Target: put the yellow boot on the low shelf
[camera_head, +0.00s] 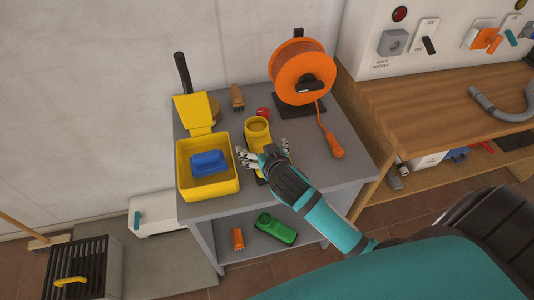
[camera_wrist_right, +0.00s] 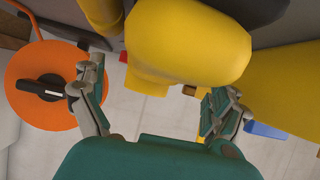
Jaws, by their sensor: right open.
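The yellow boot (camera_head: 257,131) stands upright on the grey table top (camera_head: 213,207), its top opening facing up. My right gripper (camera_head: 262,158) is at the boot's near side with fingers spread, partly hiding its lower part. In the right wrist view, the boot (camera_wrist_right: 190,40) lies ahead, between and beyond the open fingers of the gripper (camera_wrist_right: 155,88). Contact cannot be told. The low shelf (camera_head: 258,250) is under the table top and holds a green boot (camera_head: 276,228) and a small orange item (camera_head: 237,239). My left gripper is not in view.
A yellow tray (camera_head: 237,185) with a blue item (camera_head: 208,163) stands left of the boot. A yellow dustpan (camera_head: 194,112), a brush (camera_head: 237,97), a red ball (camera_head: 263,112) and an orange cable reel (camera_head: 302,70) are behind. An orange plug (camera_head: 336,150) lies to the right.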

